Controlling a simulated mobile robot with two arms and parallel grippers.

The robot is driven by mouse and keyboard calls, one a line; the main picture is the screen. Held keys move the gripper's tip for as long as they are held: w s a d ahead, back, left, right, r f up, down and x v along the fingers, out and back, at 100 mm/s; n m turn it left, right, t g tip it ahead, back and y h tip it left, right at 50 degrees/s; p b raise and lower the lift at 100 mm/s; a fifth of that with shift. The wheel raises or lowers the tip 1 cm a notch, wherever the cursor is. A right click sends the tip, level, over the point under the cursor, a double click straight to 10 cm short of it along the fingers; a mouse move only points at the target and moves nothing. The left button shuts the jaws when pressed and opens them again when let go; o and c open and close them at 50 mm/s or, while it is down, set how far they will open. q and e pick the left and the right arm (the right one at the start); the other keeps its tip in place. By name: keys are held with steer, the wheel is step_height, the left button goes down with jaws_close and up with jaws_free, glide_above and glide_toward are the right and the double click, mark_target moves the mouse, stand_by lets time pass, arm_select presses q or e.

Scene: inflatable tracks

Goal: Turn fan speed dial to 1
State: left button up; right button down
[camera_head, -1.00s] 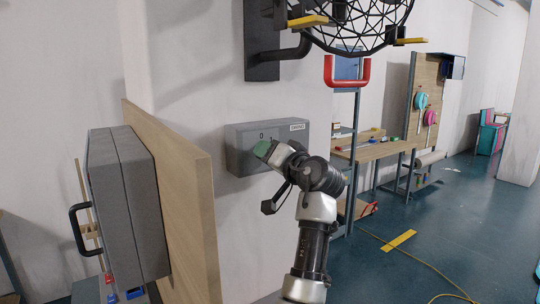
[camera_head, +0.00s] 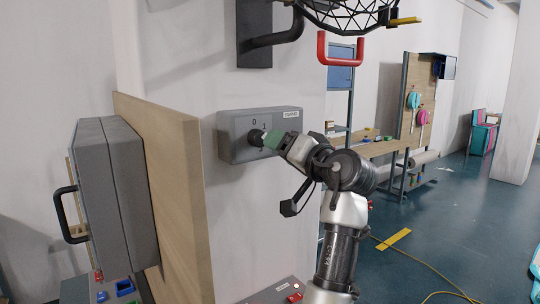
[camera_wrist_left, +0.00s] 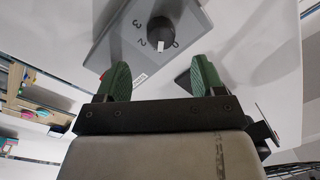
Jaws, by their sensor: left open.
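The fan speed dial (camera_wrist_left: 163,34) is a round black knob on a grey wall box (camera_head: 228,139). In the left wrist view the digits 3, 2 and 0 show around it, and a white mark lies between 2 and 0. In the head view the digits 0 and 1 show above the knob (camera_head: 255,137), which my gripper partly hides. My left gripper (camera_head: 272,139) has green fingers. In the left wrist view it (camera_wrist_left: 162,76) is open and empty, with the dial ahead, between the fingers' lines.
A workbench (camera_head: 385,146) is behind at the right. Floor at the right is mostly open, with a yellow cable.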

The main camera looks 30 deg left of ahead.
arm_select(q)
steer(key=v, duration=0.2)
steer(key=shift+s+d+b, duration=0.2)
steer(key=shift+d+b, duration=0.15)
